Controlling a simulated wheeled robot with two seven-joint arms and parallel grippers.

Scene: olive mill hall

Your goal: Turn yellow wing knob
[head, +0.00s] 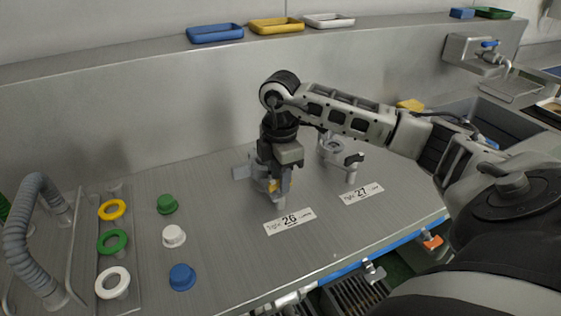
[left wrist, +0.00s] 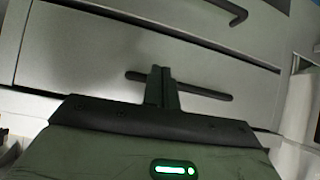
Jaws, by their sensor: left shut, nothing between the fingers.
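A small yellow part (head: 273,186), likely the wing knob, shows on a grey metal fixture (head: 241,172) behind label 26 on the steel counter. My right gripper (head: 275,181) points down right at this fixture and covers most of it. Whether its fingers touch or close on the yellow part is hidden. My left gripper (left wrist: 160,77) shows in the left wrist view, shut and empty, in front of grey drawer fronts with dark handles. It is not in the head view.
A second fixture (head: 337,150) stands right of my right gripper, behind label 27 (head: 361,193). Yellow, green and white rings (head: 112,241) and green, white and blue knobs (head: 174,236) are at the left. Trays (head: 215,33) line the back ledge. A sink lies at right.

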